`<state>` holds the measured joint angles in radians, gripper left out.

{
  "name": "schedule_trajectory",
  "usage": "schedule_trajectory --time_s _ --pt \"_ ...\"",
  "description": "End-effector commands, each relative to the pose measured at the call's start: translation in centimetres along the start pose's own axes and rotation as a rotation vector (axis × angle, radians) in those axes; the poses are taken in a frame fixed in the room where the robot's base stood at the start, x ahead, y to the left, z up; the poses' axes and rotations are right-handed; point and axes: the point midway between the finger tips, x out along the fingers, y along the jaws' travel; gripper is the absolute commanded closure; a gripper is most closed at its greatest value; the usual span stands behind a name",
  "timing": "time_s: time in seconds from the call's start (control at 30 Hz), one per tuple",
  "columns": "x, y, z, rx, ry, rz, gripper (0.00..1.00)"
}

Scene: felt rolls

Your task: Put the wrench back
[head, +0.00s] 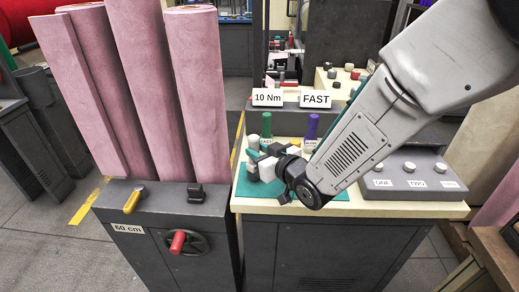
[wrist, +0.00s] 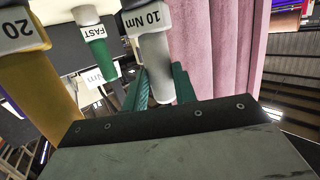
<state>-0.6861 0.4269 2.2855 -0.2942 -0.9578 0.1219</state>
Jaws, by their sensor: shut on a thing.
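A pale grey wrench with a "10 Nm" collar (wrist: 150,60) stands between the green fingers of my gripper (wrist: 160,88) in the wrist view. The gripper is shut on it. In the head view my gripper (head: 262,163) is low over the teal mat (head: 330,194) on the bench. A green-handled tool (head: 266,126) and a purple-handled tool (head: 312,128) stand just behind it. In the wrist view a "FAST" tool with a green lower part (wrist: 97,48) and a yellow "20" tool (wrist: 42,75) are near the gripper. The wrench's lower end is hidden.
A "10 Nm" sign (head: 267,98) and a "FAST" sign (head: 315,100) stand at the bench's back. A grey box with several knobs (head: 414,178) is at right. A dark machine (head: 165,205) with a red-handled wheel and tall pink felt rolls (head: 195,95) is close at left.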

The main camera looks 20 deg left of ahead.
Motion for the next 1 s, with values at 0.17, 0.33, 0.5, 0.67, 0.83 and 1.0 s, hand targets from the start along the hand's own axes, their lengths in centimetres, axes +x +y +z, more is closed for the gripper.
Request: schedule_trajectory --time_s 0.17,0.33,0.5,0.67,0.83,1.0 --pt "0.01 0.0 -0.05 0.0 0.001 0.0 1.0" --pt "0.04 0.0 0.08 0.0 0.001 0.0 1.0" --pt "0.09 0.0 0.35 0.0 0.0 0.0 1.0" --pt "0.15 0.0 0.57 0.0 0.001 0.0 1.0" --pt "0.2 0.0 0.8 0.0 0.001 0.0 1.0" --pt "0.22 0.0 0.89 0.0 0.002 0.0 0.53"
